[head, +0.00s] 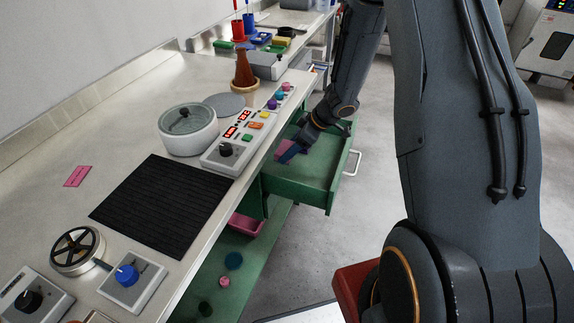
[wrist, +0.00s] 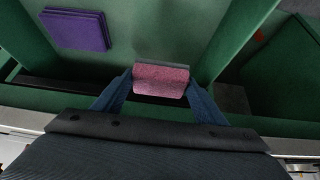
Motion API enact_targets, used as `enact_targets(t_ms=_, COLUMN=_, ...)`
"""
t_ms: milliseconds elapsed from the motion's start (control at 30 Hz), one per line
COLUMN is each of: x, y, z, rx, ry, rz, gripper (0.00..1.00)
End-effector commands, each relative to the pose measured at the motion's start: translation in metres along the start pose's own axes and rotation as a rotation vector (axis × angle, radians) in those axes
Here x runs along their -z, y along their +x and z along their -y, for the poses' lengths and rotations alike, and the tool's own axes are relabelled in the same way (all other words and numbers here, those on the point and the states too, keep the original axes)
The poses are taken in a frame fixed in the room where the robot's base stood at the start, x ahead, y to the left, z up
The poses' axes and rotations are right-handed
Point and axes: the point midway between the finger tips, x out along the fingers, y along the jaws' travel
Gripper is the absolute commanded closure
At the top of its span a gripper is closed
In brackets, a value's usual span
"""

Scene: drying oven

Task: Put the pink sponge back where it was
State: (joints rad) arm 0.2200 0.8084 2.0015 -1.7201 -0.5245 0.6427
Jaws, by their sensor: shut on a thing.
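My gripper (head: 293,152) is down in the open green drawer (head: 322,160) under the worktop in the head view. In the wrist view its two fingers (wrist: 158,88) are shut on the pink sponge (wrist: 160,80), gripping it from both sides. The sponge is a small pink block with a greyish edge. I cannot tell whether it touches the drawer floor (wrist: 165,32). A flat purple sponge (wrist: 75,30) lies on that floor, apart from it, at the upper left of the wrist view. In the head view my fingers partly cover a pinkish-purple patch beside them.
The drawer has green walls and a pale handle (head: 352,163). Above it on the worktop are a button panel (head: 240,140), a white pot (head: 188,132) and a black mat (head: 160,205). A pink tray (head: 246,224) sits on the lower shelf. The floor right of the drawer is clear.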

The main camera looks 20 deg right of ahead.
Motion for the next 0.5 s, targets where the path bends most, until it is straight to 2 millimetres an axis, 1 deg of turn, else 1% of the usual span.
enact_targets(t_ms=33, x=-0.007, y=0.01, z=0.001, rx=0.003, ry=0.005, rz=0.002, gripper=0.56)
enact_targets(t_ms=100, x=-0.013, y=0.019, z=0.001, rx=0.002, ry=0.004, rz=0.001, gripper=0.56)
enact_targets(t_ms=200, x=-0.02, y=0.03, z=0.0, rx=0.001, ry=0.003, rz=0.001, gripper=0.56)
enact_targets(t_ms=367, x=-0.026, y=0.039, z=0.0, rx=0.0, ry=0.004, rz=0.001, gripper=0.56)
enact_targets(t_ms=500, x=-0.037, y=0.055, z=0.0, rx=0.001, ry=0.005, rz=0.001, gripper=0.56)
